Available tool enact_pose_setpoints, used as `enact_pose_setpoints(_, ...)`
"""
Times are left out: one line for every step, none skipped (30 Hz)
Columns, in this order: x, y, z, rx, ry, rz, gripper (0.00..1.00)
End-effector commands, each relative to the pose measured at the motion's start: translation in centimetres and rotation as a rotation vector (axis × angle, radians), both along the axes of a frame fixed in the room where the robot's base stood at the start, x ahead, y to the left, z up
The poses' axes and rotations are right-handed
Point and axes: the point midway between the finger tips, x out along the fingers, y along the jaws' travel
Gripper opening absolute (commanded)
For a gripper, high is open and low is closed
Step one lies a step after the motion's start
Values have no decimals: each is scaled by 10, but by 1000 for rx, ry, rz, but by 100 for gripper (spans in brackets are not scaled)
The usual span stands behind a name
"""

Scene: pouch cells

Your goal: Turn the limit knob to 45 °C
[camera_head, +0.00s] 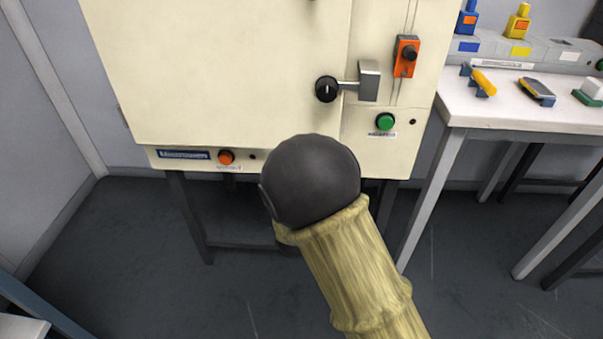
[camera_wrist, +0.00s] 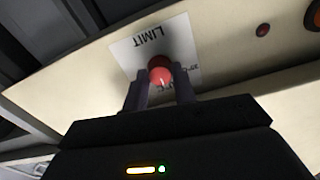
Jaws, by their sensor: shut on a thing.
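The limit knob (camera_wrist: 160,66) is a small red knob on a white plate (camera_wrist: 125,52) printed LIMIT, which appears upside down in the wrist view. A pale pointer mark shows on the knob, but the temperature markings are too small and partly covered to read its setting. My gripper (camera_wrist: 160,80) has one dark finger on each side of the knob and is shut on it. In the head view my arm hides the knob and the gripper.
The cream cabinet (camera_head: 215,70) has a black knob with a metal handle (camera_head: 369,80), an orange switch (camera_head: 405,56), a green button (camera_head: 385,121) and an orange-red button (camera_head: 226,157). A white bench (camera_head: 460,105) with several small items stands at right. Open floor lies in front.

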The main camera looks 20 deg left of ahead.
Motion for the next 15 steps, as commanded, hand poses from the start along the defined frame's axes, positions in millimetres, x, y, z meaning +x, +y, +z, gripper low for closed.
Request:
enact_pose_setpoints(0,-1,-4,46,12,-2,4)
enact_pose_setpoints(0,-1,-4,73,19,-2,4)
enact_pose_setpoints(0,-1,-4,110,28,-2,4)
enact_pose_setpoints(0,-1,-4,138,34,-2,4)
enact_pose_setpoints(0,-1,-4,165,41,-1,4)
enact_pose_setpoints(0,-1,-4,202,50,-2,4)
enact_pose_setpoints(0,-1,-5,230,57,-2,4)
enact_pose_setpoints(0,-1,-5,257,63,-2,4)
enact_pose_setpoints(0,-1,-5,294,72,-2,4)
enact_pose_setpoints(0,-1,-5,323,79,-2,4)
enact_pose_setpoints(0,-1,-5,350,85,-1,4)
enact_pose_setpoints(0,-1,-5,387,94,-2,4)
enact_pose_setpoints(0,-1,-5,414,101,-1,4)
enact_pose_setpoints(0,-1,-5,442,107,-1,4)
enact_pose_setpoints(0,-1,-5,479,116,-2,4)
